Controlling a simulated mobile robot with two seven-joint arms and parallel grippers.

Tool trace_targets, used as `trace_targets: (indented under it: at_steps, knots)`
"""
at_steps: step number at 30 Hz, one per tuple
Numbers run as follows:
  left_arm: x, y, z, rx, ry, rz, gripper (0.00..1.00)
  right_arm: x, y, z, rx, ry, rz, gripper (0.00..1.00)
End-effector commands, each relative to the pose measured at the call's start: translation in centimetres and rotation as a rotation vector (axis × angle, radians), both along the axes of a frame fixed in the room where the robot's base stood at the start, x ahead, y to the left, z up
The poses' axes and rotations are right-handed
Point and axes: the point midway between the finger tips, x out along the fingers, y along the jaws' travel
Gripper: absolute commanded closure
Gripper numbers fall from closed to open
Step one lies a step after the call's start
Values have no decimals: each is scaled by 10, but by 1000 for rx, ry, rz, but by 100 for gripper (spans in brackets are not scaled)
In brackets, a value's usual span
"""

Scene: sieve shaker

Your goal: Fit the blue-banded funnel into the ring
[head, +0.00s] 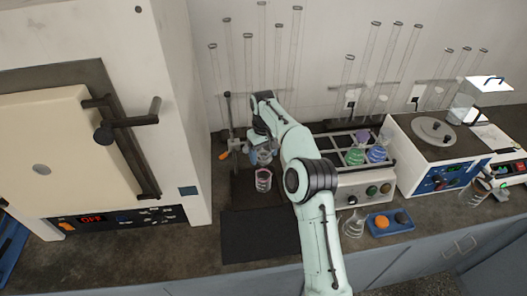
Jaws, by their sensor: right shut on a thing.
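My right arm reaches in from the bottom and bends over at the back. Its right gripper (261,146) points down beside the ring stand (229,117) and is shut on a clear piece of glassware with a bluish edge, which looks like the blue-banded funnel (265,157). The funnel is small and partly covered by the gripper. The ring is too small and covered to make out, so I cannot tell whether the funnel touches it. A beaker with pink liquid (263,180) stands below the funnel. My left gripper is not in view.
A large oven (182,120) stands left of the stand. Right of my arm is a rack unit (362,184) with green, purple and blue flasks. A blue tray (390,223) and a clear flask (354,222) stand in front. A dark mat (258,236) lies clear.

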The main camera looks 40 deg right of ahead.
Motion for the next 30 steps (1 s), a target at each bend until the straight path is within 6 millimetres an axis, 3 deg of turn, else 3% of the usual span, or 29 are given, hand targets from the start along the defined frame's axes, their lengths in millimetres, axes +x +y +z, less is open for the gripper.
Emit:
trace_targets:
  at_steps: [30]
  knots:
    - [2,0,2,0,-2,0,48,0,0,-7,0,0,0,54]
